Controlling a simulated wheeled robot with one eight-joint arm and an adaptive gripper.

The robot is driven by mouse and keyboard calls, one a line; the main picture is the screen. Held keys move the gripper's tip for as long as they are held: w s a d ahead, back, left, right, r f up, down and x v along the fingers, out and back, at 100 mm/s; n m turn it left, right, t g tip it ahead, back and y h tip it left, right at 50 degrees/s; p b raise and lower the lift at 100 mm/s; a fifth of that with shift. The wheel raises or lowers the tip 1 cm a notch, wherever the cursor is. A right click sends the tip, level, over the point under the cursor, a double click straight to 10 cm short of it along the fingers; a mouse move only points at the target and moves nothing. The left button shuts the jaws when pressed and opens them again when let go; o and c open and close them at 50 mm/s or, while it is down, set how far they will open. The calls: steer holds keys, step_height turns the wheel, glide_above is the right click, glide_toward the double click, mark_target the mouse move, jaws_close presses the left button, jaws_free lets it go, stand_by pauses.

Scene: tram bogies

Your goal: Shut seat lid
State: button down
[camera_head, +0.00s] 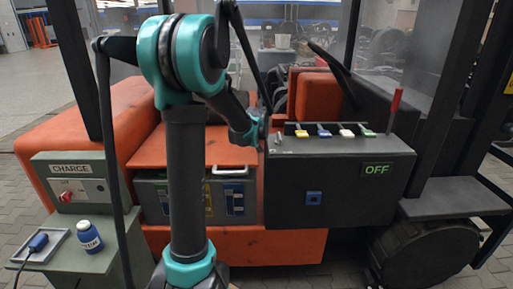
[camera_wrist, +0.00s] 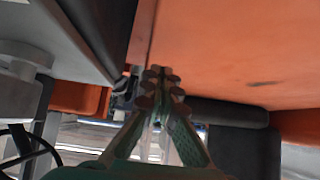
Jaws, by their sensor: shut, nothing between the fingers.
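The seat lid, as far as I can tell, is the orange panel (camera_head: 228,153) that shows flat above the grey battery box in the head view. A broad orange surface (camera_wrist: 240,50) fills the upper right of the wrist view; I take it to be the same lid, but cannot be sure. My gripper (camera_wrist: 160,73) is shut and empty, its ridged fingertips together beside the edge of this surface. I cannot tell whether they touch it. In the head view my arm's end is beside the dark console, and the fingers are hidden.
The dark console (camera_head: 340,190) with coloured switches and an OFF label stands to the right, a red lever (camera_head: 395,108) behind it. A green CHARGE box (camera_head: 72,182) and a blue-and-white jar (camera_head: 89,237) on a bench are at the left. Dark posts frame the cab.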

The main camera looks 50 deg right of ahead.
steer(key=v, duration=1)
steer(key=shift+r, duration=0.65)
steer(key=shift+w+a, duration=0.1)
steer(key=shift+w, duration=0.1)
